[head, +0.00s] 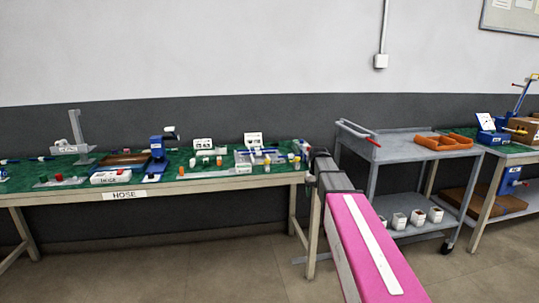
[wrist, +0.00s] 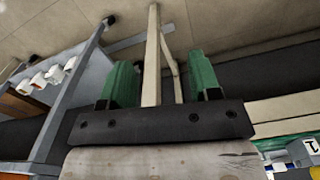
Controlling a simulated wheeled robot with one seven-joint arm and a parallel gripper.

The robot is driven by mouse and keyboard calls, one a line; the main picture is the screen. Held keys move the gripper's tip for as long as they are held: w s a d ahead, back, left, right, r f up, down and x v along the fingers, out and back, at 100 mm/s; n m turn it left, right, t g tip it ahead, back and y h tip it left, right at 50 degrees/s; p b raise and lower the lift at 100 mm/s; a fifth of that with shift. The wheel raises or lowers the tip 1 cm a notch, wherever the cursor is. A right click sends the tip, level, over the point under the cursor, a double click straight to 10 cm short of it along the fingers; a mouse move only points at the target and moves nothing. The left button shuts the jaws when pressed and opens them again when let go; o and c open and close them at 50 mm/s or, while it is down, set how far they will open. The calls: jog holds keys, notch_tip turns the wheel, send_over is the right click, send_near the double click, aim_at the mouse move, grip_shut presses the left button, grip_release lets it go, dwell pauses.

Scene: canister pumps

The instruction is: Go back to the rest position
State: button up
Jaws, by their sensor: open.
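My gripper (wrist: 161,78) shows in the wrist view with its two green fingers wide apart and nothing between them. A pale table leg and the floor show behind the gap. In the head view my pink arm reaches forward from the lower right of centre. Its dark end is near the right end of the HOSE table (head: 123,194), in front of the gap before the grey cart (head: 415,146). The fingers cannot be made out in the head view.
The HOSE table holds several small parts, a blue pump (head: 157,150) and white label cards. The cart carries an orange tray (head: 437,143) on top and several white cups (head: 418,217) below. Another table (head: 515,154) stands at the right. Floor (head: 190,255) in front is clear.

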jog(key=s+f, duration=0.9)
jog(key=s, duration=0.3)
jog(key=s+a+f, duration=0.1)
jog(key=s+f, duration=0.7)
jog(key=s, duration=0.5)
jog(key=shift+a+f, duration=0.2)
jog(key=shift+f, duration=0.2)
